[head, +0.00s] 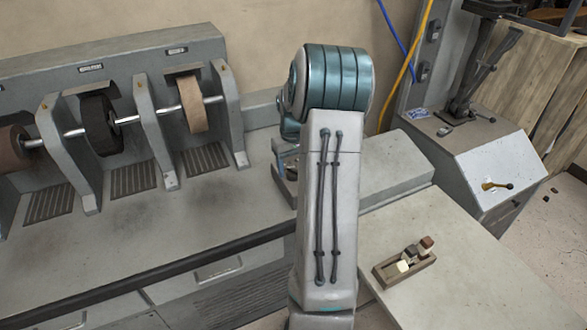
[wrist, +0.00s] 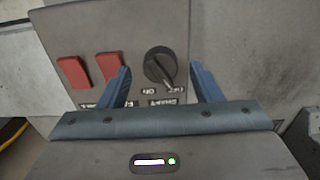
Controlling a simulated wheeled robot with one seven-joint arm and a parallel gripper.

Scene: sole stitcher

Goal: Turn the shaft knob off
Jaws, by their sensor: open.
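The shaft knob (wrist: 158,64) is a round black dial on a grey control panel (wrist: 130,35) in the wrist view. Its pointer slants toward the lower right, near one of two small labels below it; the lettering is too small to read surely. My gripper (wrist: 160,68) is open, with one blue finger on each side of the knob and visible gaps between. I cannot tell how far the fingertips are from the panel face. In the head view my arm hides the knob and gripper.
Two red rocker switches (wrist: 90,71) sit left of the knob, one close to my left finger. The head view shows a grey machine (head: 130,200) with several wheels on a shaft at left. A bench (head: 470,270) at right bears a small wooden block tool (head: 404,263).

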